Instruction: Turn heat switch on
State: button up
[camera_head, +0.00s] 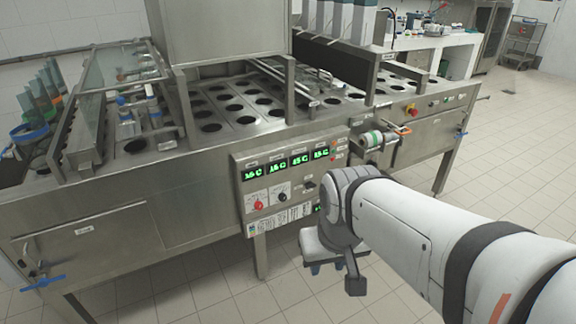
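The control panel (246,178) is on the front of the steel machine, with several green lit displays (275,168) in a row. Below them are a red knob (258,205), a dark knob on a white dial (282,196) and a small dark switch (310,185). The labels are too small to read, so I cannot tell which control is the heat switch or its state. My gripper (325,268) points downward just below and right of the panel in the picture. It appears apart from the controls. Its fingers are small and partly hidden, and their opening is unclear.
The steel machine top (225,128) has rows of round holes. A roll (372,140) on a bracket juts out right of the panel, above my arm. A door handle (34,256) sticks out at the left. The tiled floor (440,215) is open at the right.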

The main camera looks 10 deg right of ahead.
aim_at(308, 185)
jog(key=z, duration=0.25)
jog(key=k, duration=0.1)
jog(key=u, duration=0.65)
jog(key=i, duration=1)
